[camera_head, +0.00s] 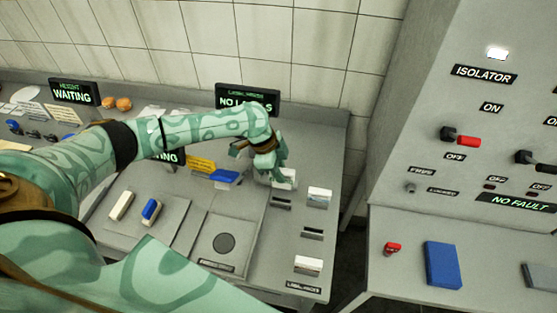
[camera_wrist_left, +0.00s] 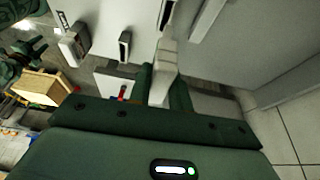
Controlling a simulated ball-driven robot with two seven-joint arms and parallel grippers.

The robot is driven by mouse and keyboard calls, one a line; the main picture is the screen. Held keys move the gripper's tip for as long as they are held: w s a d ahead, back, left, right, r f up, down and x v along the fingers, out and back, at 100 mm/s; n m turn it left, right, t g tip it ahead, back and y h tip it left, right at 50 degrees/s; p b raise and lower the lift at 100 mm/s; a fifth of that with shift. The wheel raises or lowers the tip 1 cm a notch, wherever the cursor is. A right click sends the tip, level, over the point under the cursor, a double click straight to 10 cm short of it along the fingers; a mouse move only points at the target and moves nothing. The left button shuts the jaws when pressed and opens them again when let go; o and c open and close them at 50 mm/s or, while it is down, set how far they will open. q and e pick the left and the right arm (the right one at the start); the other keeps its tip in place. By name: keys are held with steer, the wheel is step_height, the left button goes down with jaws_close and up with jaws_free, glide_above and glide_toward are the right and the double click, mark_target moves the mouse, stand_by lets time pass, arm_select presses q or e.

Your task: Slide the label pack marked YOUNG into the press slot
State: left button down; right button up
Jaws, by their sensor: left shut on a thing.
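My left gripper (camera_head: 272,160) is over the right part of the grey bench, shut on a white pack (camera_head: 288,180). In the left wrist view the white pack (camera_wrist_left: 163,76) stands between the green fingers. Its marking cannot be read. A dark slot (camera_head: 281,203) lies just in front of the pack, and another dark slot (camera_head: 312,232) is nearer. Two other white packs (camera_head: 319,197) (camera_head: 308,265) stand to the right and front. A display (camera_head: 247,100) behind reads NO LABELS. A dark green claw at the left of the wrist view may be my right gripper; its jaws are unclear.
A blue-and-white block (camera_head: 224,178) lies left of the gripper. A plate with a dark disc (camera_head: 223,243) is in front.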

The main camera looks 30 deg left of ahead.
mark_target(279, 187)
arm_select(q)
steer(key=shift+a+f, duration=0.15)
arm_select(e)
steer(key=shift+a+r, duration=0.1)
steer(key=shift+a, duration=0.1)
steer(key=shift+a, duration=0.15)
